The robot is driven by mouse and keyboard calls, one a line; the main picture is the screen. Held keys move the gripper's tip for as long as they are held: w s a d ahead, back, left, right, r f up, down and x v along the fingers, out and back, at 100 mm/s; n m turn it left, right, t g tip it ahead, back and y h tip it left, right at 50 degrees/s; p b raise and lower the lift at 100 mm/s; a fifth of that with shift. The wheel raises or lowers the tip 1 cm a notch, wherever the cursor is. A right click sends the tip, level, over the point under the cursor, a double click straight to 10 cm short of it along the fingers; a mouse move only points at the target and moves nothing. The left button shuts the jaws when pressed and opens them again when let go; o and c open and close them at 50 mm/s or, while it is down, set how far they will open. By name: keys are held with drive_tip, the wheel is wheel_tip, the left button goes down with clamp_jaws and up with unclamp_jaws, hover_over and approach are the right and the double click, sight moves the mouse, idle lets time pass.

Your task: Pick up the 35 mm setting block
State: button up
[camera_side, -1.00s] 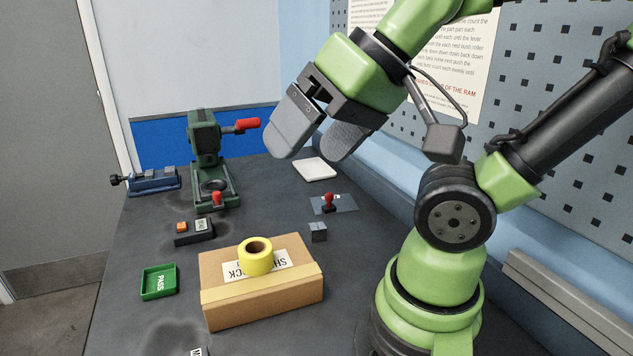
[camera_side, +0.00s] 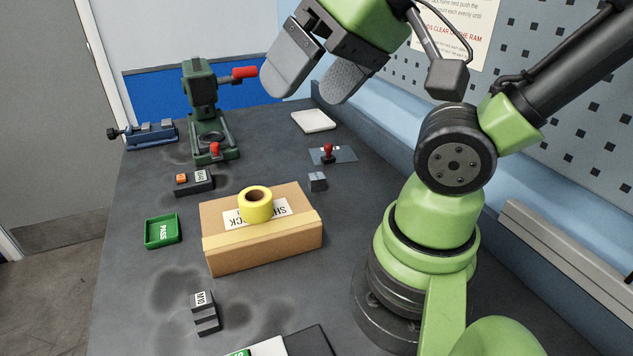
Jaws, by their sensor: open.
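A small plain grey block (camera_side: 317,182) stands on the dark bench behind the cardboard box, in front of the red-handled stamp. It may be the 35 mm setting block, but no size marking on it can be read. My gripper (camera_side: 309,88) is open and empty, with its two wide grey fingers apart. It hangs well above the bench near the top of the view, higher in the picture than the grey block and apart from it. A dark stepped block marked M10 (camera_side: 206,315) sits at the front left of the bench.
A cardboard box (camera_side: 262,243) carrying a yellow tape roll (camera_side: 255,205) stands mid-bench. A green press (camera_side: 204,105), blue vise (camera_side: 152,134), dark labelled holder (camera_side: 193,183), green PASS tray (camera_side: 163,231), white pad (camera_side: 313,120) and stamp (camera_side: 328,151) stand around it.

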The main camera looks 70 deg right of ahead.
drive_tip(key=c, duration=0.5)
drive_tip(key=w+d+f+m+g+h, duration=0.2)
drive_tip(key=w+d+m+g, duration=0.1)
drive_tip(key=w+d+m, duration=0.4)
drive_tip(key=m+g+h, duration=0.3)
drive_tip(key=m+g, duration=0.5)
drive_tip(key=m, duration=1)
hover_over(316, 176)
drive_tip(key=w, duration=0.2)
drive_tip(key=f, duration=2.3)
drive_tip(key=shift+a, duration=0.4)
drive_tip(key=shift+a+x, duration=0.15)
drive_tip(key=shift+x, duration=1.35)
drive_tip(key=shift+a+x, duration=0.15)
drive_tip(key=shift+x, duration=1.35)
